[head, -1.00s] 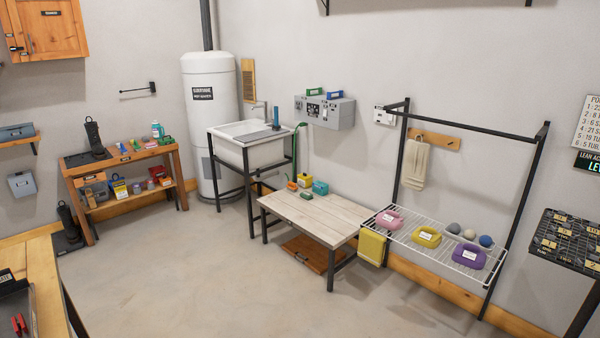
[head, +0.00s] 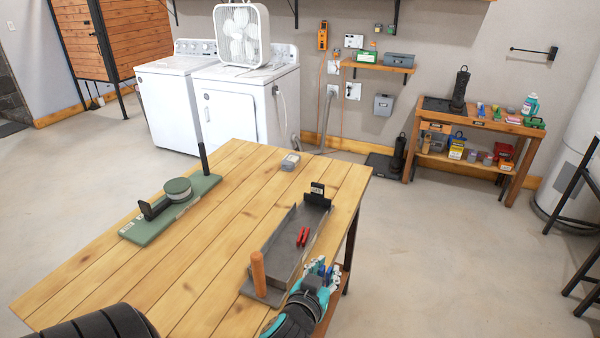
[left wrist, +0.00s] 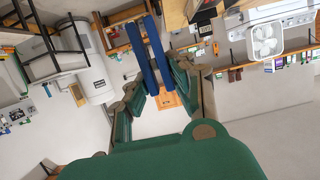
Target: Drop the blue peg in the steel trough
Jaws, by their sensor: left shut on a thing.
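The steel trough (head: 283,256) is a long grey tray on the wooden workbench, near its right edge. A red peg-like item (head: 303,237) lies in it. My left gripper (head: 319,277) is beside the trough's near right side in the head view. It is shut on the blue peg (head: 321,266), which is mostly hidden by the fingers there. In the left wrist view the blue peg (left wrist: 156,45) shows as two long blue bars pointing away from between the fingers (left wrist: 152,88). My right gripper is not in view.
A wooden post (head: 258,272) stands at the trough's near end and a black sign (head: 317,189) at its far end. A green board (head: 170,212) with a round piece lies on the left of the workbench (head: 200,262).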

